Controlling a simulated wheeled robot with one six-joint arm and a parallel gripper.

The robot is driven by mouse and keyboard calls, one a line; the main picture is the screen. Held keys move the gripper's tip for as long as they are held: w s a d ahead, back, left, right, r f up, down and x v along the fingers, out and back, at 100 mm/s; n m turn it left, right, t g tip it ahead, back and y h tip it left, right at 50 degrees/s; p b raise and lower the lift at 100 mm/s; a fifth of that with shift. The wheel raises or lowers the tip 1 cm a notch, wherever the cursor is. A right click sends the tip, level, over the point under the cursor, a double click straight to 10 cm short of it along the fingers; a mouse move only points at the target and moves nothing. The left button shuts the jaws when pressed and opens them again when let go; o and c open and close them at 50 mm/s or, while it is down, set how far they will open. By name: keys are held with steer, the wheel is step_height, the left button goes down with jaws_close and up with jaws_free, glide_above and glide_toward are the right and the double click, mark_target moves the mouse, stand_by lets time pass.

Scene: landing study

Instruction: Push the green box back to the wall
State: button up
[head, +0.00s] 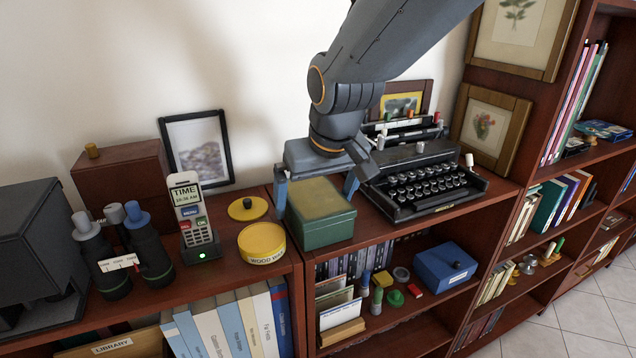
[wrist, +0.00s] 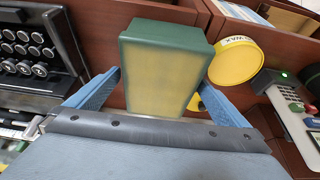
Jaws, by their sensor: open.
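The green box (head: 321,226) sits on top of the low wooden shelf, near its front edge, with a yellowish lid panel. In the wrist view the green box (wrist: 163,68) lies between the fingers. My gripper (head: 314,194) is above and around the box, its blue fingers apart on either side of it. In the wrist view my gripper (wrist: 162,98) is open, with gaps showing between fingers and box near the tips. The wall (head: 255,85) rises behind the shelf; the strip of shelf behind the box is mostly hidden by my arm.
A typewriter (head: 422,183) stands close right of the box. A yellow tin (head: 262,244) and its lid (head: 248,208) lie close left. Further left are a cordless phone (head: 195,222), a picture frame (head: 197,150) and binoculars (head: 125,250). The shelf edge is just in front.

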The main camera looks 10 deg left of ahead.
steer(key=shift+x, duration=1.4)
